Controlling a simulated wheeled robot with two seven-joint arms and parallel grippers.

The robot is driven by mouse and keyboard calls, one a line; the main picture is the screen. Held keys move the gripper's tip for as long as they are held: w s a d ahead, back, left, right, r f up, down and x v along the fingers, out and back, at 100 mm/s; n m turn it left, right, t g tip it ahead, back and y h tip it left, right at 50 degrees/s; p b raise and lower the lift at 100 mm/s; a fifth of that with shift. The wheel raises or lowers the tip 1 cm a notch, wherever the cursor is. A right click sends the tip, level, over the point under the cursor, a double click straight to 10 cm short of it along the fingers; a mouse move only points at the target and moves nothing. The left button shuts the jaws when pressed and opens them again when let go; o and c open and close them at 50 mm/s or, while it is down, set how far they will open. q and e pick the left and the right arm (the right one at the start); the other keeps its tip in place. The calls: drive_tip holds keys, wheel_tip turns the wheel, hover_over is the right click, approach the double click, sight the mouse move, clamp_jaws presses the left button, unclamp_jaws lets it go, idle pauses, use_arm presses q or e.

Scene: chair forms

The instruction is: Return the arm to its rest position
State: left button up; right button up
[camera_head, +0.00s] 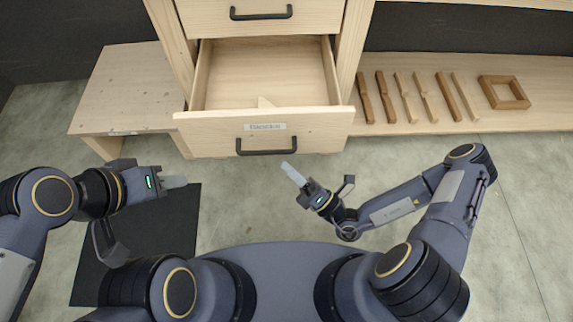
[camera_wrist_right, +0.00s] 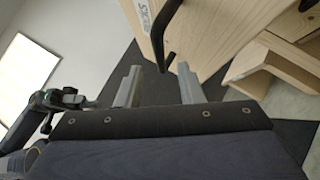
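My right gripper (camera_head: 292,173) is in front of the open drawer (camera_head: 215,121), a little below and right of its black handle (camera_head: 266,152) in the head view, and apart from it. In the right wrist view my right gripper (camera_wrist_right: 157,72) shows two grey fingers spread apart with nothing between them. The dark handle (camera_wrist_right: 168,40) is beyond the fingertips there. My left gripper (camera_head: 178,182) is at the left, over the dark mat, and holds nothing that I can see. Its finger gap does not show clearly.
A wooden shelf (camera_head: 445,122) at the right carries several wooden sticks and a square frame (camera_head: 503,93). A low wooden surface (camera_head: 125,85) stands left. A dark mat (camera_head: 160,235) lies on the floor.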

use_arm(q)
drive_tip(key=shift+s+d+f, duration=0.15)
drive_tip(key=shift+s+d, duration=0.05)
drive_tip(key=shift+d, duration=0.1)
use_arm(e)
drive_tip(key=shift+s+d+f, duration=0.3)
drive_tip(key=shift+s+d, duration=0.05)
drive_tip(key=shift+d, duration=0.1)
